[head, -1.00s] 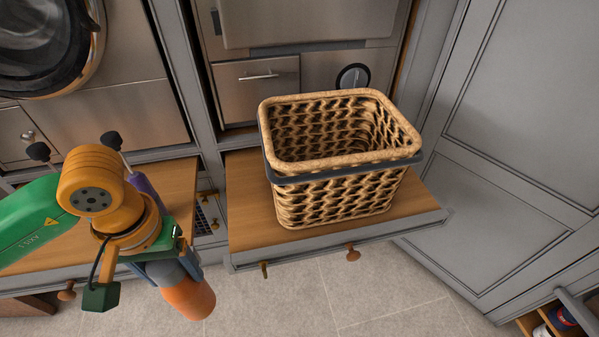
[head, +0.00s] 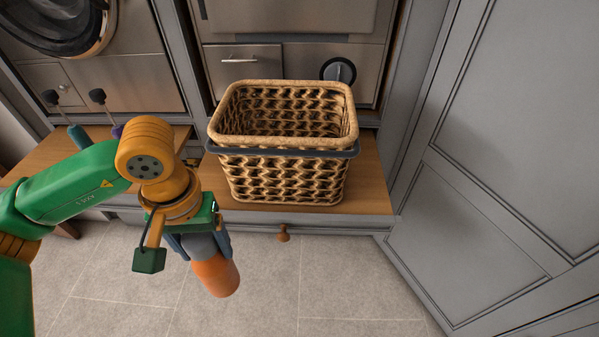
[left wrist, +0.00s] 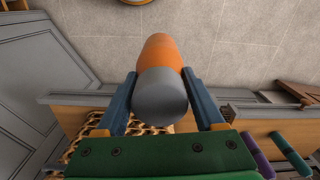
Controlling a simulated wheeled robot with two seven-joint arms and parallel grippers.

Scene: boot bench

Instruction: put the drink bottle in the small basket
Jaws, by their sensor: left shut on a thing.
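The drink bottle (head: 217,276) is orange with a grey end. My left gripper (head: 200,245) is shut on its grey end and holds it over the floor, in front of the bench. The left wrist view shows the bottle (left wrist: 161,72) between the two blue fingers of the gripper (left wrist: 163,98). The small basket (head: 285,172) is woven tan wicker with a dark band below its rim. It stands upright on the wooden bench top, behind and to the right of the bottle. The basket's floor is hidden by its front wall. My right gripper is not in view.
The wooden bench top (head: 370,185) has a little free room right of the basket. A grey panelled door (head: 500,190) stands at the right. Purple and teal handled items stand on the bench's left part, partly behind my arm. The tiled floor (head: 330,290) is clear.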

